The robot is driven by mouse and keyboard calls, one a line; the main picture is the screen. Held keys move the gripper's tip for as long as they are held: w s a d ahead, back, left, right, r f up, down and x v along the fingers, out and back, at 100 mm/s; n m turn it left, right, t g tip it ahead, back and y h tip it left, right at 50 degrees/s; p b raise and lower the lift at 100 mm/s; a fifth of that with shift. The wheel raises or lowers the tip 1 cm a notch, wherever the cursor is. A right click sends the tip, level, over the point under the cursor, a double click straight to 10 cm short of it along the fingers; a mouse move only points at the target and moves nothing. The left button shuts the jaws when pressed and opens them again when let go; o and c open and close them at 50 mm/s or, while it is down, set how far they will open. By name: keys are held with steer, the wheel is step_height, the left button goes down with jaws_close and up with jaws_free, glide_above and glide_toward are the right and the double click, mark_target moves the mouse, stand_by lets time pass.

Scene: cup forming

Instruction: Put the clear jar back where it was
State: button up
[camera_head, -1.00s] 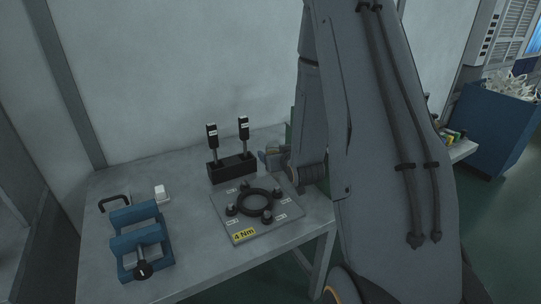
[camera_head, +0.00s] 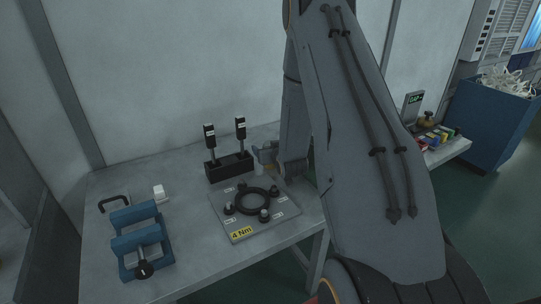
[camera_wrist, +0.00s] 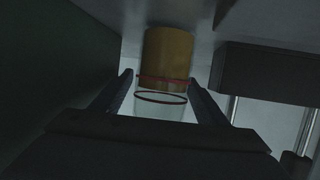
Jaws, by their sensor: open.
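The jar shows in the wrist view, with an amber part (camera_wrist: 167,55) above and a clear part (camera_wrist: 160,108) below. Thin dark red rings mark it around the middle. My gripper (camera_wrist: 158,82) is open, with one finger on each side of the jar; I cannot tell whether they touch it. In the head view my gripper (camera_head: 265,157) is low over the bench, right of the black tool holder. A small pale shape (camera_head: 258,170) beside it may be the jar, but it is too small to be sure.
The black holder (camera_head: 230,165) carries two upright tools close left of my gripper. A plate with a black ring (camera_head: 252,201) and a "4 Nm" label lies in front. A blue vise (camera_head: 140,240) stands at left. Small coloured parts (camera_head: 437,135) lie on the right end.

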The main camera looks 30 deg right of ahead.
steer(key=shift+c, duration=0.3)
steer(key=c, duration=1.3)
steer(key=shift+r, duration=0.1)
